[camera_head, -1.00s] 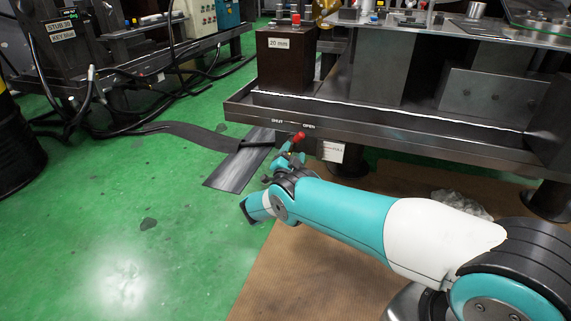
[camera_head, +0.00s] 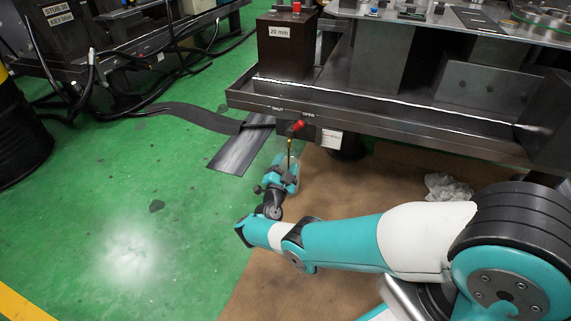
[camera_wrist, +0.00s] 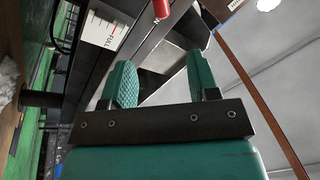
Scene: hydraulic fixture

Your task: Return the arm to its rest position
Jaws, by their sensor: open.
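My arm reaches from the lower right of the head view, bent at the elbow. My gripper (camera_head: 285,165) is at its far end, below the front edge of the metal bench. In the wrist view my gripper (camera_wrist: 160,78) shows two teal ridged fingers standing apart with nothing between them. A red valve handle (camera_head: 298,126) sits by the SHUT and OPEN marks on the bench edge, just above my gripper. The red handle (camera_wrist: 161,8) also shows at the top of the wrist view, beyond the fingertips and apart from them.
The metal bench (camera_head: 400,130) fills the upper right, with a white label (camera_head: 331,139) hanging below its edge. A dark ramp-like plate (camera_head: 240,150) lies on the green floor. A black drum (camera_head: 20,130) stands at far left. A crumpled cloth (camera_head: 447,188) lies under the bench. The floor at left is open.

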